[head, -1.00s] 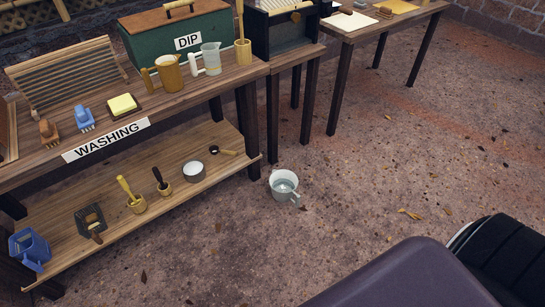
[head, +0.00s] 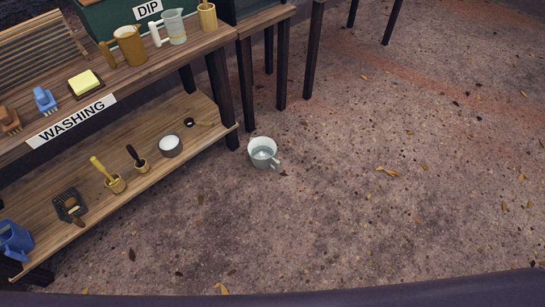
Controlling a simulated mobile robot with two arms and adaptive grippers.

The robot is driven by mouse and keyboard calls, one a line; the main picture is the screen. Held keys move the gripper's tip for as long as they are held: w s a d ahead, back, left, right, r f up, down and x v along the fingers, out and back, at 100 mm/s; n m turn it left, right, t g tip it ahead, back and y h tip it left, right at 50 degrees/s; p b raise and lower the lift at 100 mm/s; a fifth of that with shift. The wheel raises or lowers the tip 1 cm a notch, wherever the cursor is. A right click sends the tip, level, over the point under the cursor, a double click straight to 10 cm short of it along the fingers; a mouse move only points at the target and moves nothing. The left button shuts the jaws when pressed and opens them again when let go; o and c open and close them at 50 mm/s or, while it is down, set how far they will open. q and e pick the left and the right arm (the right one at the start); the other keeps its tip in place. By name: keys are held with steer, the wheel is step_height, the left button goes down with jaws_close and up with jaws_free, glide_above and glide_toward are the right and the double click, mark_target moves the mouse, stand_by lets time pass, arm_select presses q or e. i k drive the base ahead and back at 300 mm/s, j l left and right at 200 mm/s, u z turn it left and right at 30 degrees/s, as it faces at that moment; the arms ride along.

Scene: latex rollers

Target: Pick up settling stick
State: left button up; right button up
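I cannot tell for certain which thing is the settling stick. A small dark-headed scoop with a wooden handle (head: 198,123) lies near the shelf's right end. Neither of my grippers is in view.
The washing bench (head: 215,48) holds a wooden mug (head: 131,45), a clear jug (head: 173,27), a yellow sponge (head: 84,82) and brushes. A blue can (head: 14,240) stands at the lower shelf's left end. Open floor lies right.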

mark_target(131, 150)
steer(key=u, duration=1.2)
